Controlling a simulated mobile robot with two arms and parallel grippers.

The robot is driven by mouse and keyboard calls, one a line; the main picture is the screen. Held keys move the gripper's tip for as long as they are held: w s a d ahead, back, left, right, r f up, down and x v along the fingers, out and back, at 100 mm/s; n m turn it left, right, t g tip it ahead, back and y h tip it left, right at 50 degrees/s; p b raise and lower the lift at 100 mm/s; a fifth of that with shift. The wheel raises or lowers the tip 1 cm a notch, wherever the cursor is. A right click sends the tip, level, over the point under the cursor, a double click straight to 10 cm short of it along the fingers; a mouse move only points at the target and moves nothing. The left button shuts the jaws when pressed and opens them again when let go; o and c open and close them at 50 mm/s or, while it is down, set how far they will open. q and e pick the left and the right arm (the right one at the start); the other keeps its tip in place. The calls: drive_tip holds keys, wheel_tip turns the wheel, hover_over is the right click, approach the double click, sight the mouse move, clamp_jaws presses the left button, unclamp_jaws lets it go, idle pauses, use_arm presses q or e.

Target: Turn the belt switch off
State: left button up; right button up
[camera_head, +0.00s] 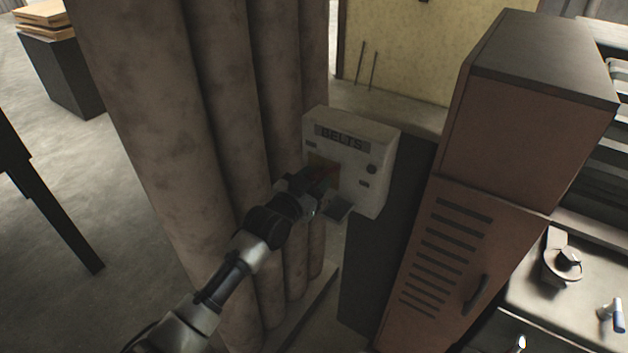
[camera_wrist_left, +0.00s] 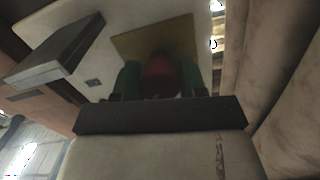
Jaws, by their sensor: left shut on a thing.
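The belt switch box (camera_head: 352,150) is a pale box labelled "BELTS", fixed beside the thick pipes. My left gripper (camera_head: 322,182) is at the front of the box, over its switch. In the left wrist view, a red switch handle (camera_wrist_left: 160,75) sits between the two fingers (camera_wrist_left: 160,82), in front of a yellowish plate (camera_wrist_left: 155,38). The gripper is shut on this red handle. The hand hides part of the switch in the head view, so its exact position is hard to tell. My right gripper is not in view.
Thick brown pipes (camera_head: 215,130) stand just left of the box. A brown locker (camera_head: 450,250) with a vented door stands close on the right. A pale worktop (camera_head: 560,300) lies at the far right. Open floor (camera_head: 75,190) shows at the left.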

use_arm(q)
drive_tip(key=n, duration=0.4)
drive_tip(key=shift+n, duration=2.9)
drive_tip(key=shift+r, duration=0.1)
drive_tip(key=o, duration=0.9)
drive_tip(key=b+v, duration=0.1)
drive_tip(key=v, duration=0.9)
drive_tip(key=shift+s+a, duration=0.25)
drive_tip(key=shift+s, duration=0.1)
